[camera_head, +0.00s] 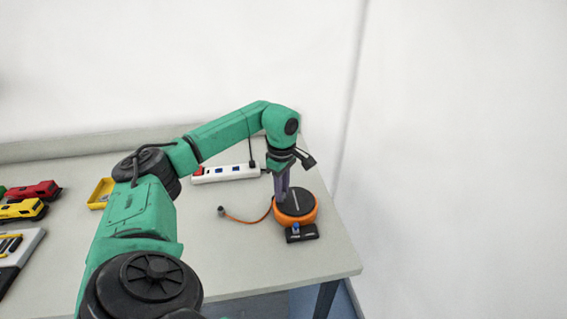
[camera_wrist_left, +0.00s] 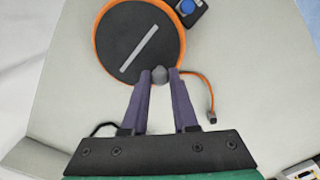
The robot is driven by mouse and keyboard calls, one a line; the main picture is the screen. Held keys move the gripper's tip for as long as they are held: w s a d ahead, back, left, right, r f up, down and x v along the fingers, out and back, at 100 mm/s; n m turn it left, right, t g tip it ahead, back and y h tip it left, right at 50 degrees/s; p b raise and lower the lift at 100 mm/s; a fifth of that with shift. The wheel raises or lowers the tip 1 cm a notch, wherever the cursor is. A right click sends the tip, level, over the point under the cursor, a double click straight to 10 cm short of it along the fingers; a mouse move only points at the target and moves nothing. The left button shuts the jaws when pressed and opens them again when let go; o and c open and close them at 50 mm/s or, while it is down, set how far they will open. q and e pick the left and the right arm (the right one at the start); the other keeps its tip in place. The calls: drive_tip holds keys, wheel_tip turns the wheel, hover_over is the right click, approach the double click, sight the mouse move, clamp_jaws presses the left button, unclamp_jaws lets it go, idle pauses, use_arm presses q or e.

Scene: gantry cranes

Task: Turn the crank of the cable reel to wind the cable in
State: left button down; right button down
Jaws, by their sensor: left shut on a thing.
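The cable reel (camera_head: 297,206) is a round orange drum with a dark top, near the right end of the table. Its dark face with a pale bar also shows in the left wrist view (camera_wrist_left: 122,38). The orange cable (camera_head: 246,220) runs out to the left and ends in a small grey plug (camera_head: 221,211). My left gripper (camera_head: 281,196) points down at the reel's left edge. In the left wrist view its purple fingers (camera_wrist_left: 160,77) are shut on the grey crank knob (camera_wrist_left: 160,75) at the rim. My right gripper is not in view.
A black box with a blue button (camera_head: 302,232) sits in front of the reel. A white power strip (camera_head: 226,173) lies behind. Red (camera_head: 36,190) and yellow (camera_head: 24,209) toy vehicles and a yellow tray (camera_head: 100,193) are at left. The table's right edge is close to the reel.

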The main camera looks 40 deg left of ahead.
use_arm(q)
drive_tip(key=m, duration=0.2)
drive_tip(key=w+a+m+p, duration=0.1)
drive_tip(key=m, duration=0.1)
drive_tip(key=shift+w+r+m, duration=0.1)
drive_tip(key=shift+w+m, duration=0.05)
drive_tip(key=shift+m, duration=0.15)
drive_tip(key=shift+a, duration=0.1)
idle(0.4)
drive_tip(key=c, duration=0.7)
unclamp_jaws()
wheel_tip(320, 180, up, 15)
drive_tip(key=shift+f+p, duration=0.2)
drive_tip(key=shift+p, duration=0.3)
